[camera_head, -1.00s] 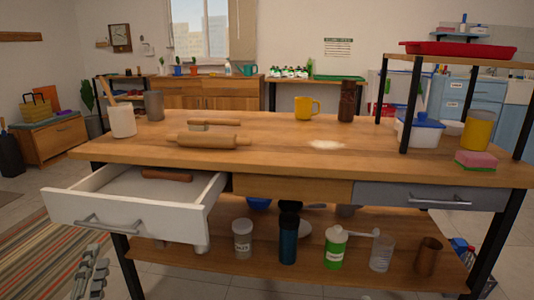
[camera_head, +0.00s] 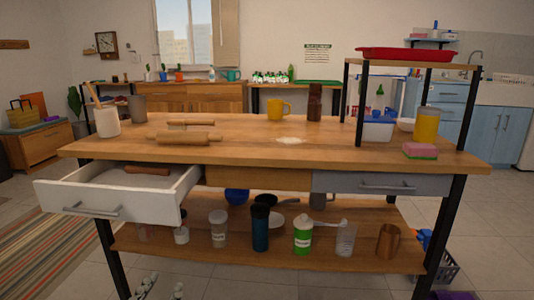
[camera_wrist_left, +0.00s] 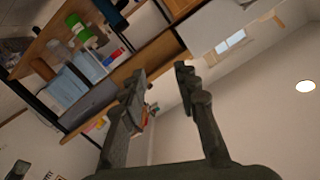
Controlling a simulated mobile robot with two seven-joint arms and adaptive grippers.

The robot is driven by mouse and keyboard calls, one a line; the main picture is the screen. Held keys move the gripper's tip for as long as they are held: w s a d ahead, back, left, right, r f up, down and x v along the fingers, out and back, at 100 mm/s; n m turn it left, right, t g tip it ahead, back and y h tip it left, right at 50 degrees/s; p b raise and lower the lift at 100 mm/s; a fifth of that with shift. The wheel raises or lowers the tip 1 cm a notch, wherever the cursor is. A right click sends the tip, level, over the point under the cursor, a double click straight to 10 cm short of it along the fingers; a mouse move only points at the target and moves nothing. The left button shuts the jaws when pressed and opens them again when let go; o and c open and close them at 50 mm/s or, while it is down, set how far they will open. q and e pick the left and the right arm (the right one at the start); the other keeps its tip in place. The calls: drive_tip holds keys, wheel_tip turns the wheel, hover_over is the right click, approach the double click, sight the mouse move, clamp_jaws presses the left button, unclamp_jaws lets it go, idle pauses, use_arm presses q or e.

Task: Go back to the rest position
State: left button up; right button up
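My left gripper (camera_head: 145,286) shows only in part at the bottom edge of the head view, low in front of the table and apart from it. In the left wrist view its two dark fingers (camera_wrist_left: 160,80) stand apart with nothing between them. My right gripper is in neither view. The wooden table (camera_head: 250,150) has an open white drawer (camera_head: 125,203) at its left front, with a small brown rolling pin (camera_head: 147,170) in it. A shut grey drawer (camera_head: 380,184) is at its right.
A larger rolling pin (camera_head: 185,138), a yellow mug (camera_head: 278,107) and a pink-green sponge (camera_head: 420,151) are on the tabletop. The lower shelf (camera_head: 200,248) holds several containers, including a green one (camera_head: 303,236). Tiled floor (camera_head: 240,285) in front is clear.

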use_arm(q)
drive_tip(key=s+d+f+n+g+h, duration=0.1)
drive_tip(key=s+d+g+h, duration=0.15)
drive_tip(key=d, duration=0.45)
drive_tip(key=s+a+f+g+y+p, duration=0.1)
drive_tip(key=s+a+f+g+p, duration=0.2)
drive_tip(key=f, duration=0.4)
drive_tip(key=s+a+f+n+g+y+p, duration=0.1)
drive_tip(key=s+a+f+g+p, duration=0.2)
drive_tip(key=f, duration=0.5)
drive_tip(key=s+a+f+n+g+y+p, duration=0.1)
drive_tip(key=s+a+f+g+y+p, duration=0.1)
drive_tip(key=s+a+f+g, duration=0.3)
drive_tip(key=s+a+f+p, duration=0.1)
drive_tip(key=s+a+f, duration=0.1)
drive_tip(key=a+f, duration=0.1)
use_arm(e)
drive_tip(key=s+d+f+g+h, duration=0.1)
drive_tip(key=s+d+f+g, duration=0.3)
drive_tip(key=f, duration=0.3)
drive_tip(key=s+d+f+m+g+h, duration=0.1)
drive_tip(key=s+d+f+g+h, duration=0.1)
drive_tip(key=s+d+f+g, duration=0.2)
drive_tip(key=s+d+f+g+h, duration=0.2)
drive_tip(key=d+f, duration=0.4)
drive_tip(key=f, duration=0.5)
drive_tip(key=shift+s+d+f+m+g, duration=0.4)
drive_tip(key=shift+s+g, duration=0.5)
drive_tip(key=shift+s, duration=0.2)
